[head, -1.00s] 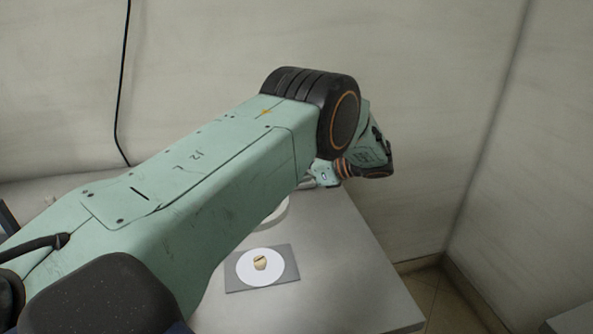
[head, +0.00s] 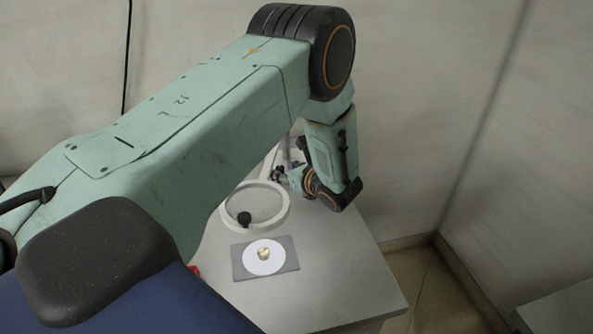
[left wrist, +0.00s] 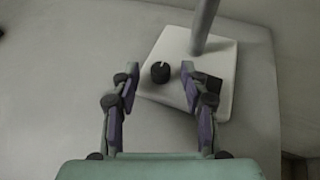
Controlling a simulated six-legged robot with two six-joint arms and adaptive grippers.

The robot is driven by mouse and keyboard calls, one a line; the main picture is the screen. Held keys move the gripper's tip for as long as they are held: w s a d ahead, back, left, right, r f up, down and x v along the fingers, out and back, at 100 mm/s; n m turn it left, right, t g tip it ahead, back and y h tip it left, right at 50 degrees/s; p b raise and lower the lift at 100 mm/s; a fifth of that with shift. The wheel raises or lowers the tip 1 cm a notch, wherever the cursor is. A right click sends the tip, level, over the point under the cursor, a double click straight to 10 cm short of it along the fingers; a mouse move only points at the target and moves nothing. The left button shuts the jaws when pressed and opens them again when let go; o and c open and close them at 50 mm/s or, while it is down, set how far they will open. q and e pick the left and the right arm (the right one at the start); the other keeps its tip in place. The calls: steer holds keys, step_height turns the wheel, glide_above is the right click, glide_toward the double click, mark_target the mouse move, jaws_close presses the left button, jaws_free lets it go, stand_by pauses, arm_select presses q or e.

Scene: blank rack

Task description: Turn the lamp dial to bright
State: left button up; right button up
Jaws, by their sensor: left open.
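In the left wrist view a black round dial (left wrist: 160,72) with a thin white mark sits on the lamp's white square base (left wrist: 215,72). The mark points toward the top of the picture. A grey lamp post (left wrist: 204,22) rises from the base. My left gripper (left wrist: 160,75) is open, and the dial appears between its fingertips; I cannot tell the remaining distance. In the head view the left gripper (head: 283,177) is small and partly hidden behind my arm. The lamp's white ring (head: 284,212) shows in front of it. My right gripper is not in view.
A grey plate (head: 286,268) with a white disc (head: 254,268) and a small gold-beige piece (head: 264,254) lies on the grey table (head: 335,285). Walls stand behind and to the right. The table's front right is clear.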

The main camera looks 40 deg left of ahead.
arm_select(q)
steer(key=v, duration=0.7)
steer(key=shift+s+d+r+p, duration=0.1)
steer(key=shift+d+r+p, duration=0.1)
steer(key=shift+d+p, duration=0.15)
steer(key=shift+s+a+m+t+p, duration=0.2)
steer(key=shift+m+t+p, duration=0.1)
steer(key=shift+p, duration=0.1)
steer(key=shift+s+a+m+t+p, duration=0.2)
steer(key=shift+m+t+p, duration=0.15)
steer(key=shift+p, duration=0.25)
steer(key=shift+s+d+t, duration=0.2)
steer(key=shift+s+t, duration=0.05)
steer(key=shift+w+a+f+h, duration=0.15)
steer(key=shift+h, duration=0.15)
